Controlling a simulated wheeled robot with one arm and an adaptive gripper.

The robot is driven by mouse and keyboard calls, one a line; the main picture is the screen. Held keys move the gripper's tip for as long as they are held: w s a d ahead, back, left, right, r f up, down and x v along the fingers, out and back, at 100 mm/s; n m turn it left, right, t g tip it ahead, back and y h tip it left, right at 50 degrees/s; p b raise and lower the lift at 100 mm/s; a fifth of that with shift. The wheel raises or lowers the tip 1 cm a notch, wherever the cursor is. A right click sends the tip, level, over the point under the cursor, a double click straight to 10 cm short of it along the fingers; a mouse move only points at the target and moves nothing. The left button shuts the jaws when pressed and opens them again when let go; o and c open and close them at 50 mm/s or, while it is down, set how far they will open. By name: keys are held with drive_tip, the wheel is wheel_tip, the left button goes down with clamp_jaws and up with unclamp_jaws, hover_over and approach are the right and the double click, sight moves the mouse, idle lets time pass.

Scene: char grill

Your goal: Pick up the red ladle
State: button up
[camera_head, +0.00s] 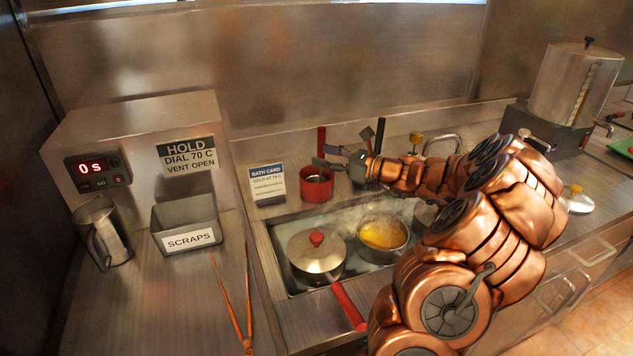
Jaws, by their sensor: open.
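A red upright handle (321,141) rises behind the red pot (317,189) at the back of the counter; it may be the red ladle, but its lower end is hidden. My gripper (338,158) is open, with its grey fingers pointing left, just above and to the right of the red pot. It is close to the red handle, and nothing shows between the fingers. I cannot tell whether a finger touches the handle. A second red handle (348,306) sticks out toward the front from the lidded pot (316,254).
A pan of yellow liquid (383,234) steams under my arm. Dark handles (380,132) stand behind my gripper. A bath card (267,184) stands left of the red pot. A scraps bin (188,222), metal jug (102,232) and tongs (236,305) are on the left counter.

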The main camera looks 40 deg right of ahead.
sight(321, 147)
drive_tip(key=d+m+t+h, duration=0.1)
drive_tip(key=d+m+h, duration=0.1)
drive_tip(key=d, duration=0.4)
drive_tip(key=shift+a+f+p+x, duration=0.15)
drive_tip(key=shift+p+x, duration=0.4)
drive_tip(key=shift+x, duration=0.65)
drive_tip(key=shift+a+f+p+x, duration=0.15)
drive_tip(key=shift+p+x, duration=0.45)
drive_tip(key=shift+x, duration=0.6)
drive_tip(key=shift+f+p+x, duration=0.25)
drive_tip(key=shift+p+x, duration=0.3)
drive_tip(key=shift+x, duration=0.65)
drive_tip(key=shift+s, duration=0.1)
clamp_jaws()
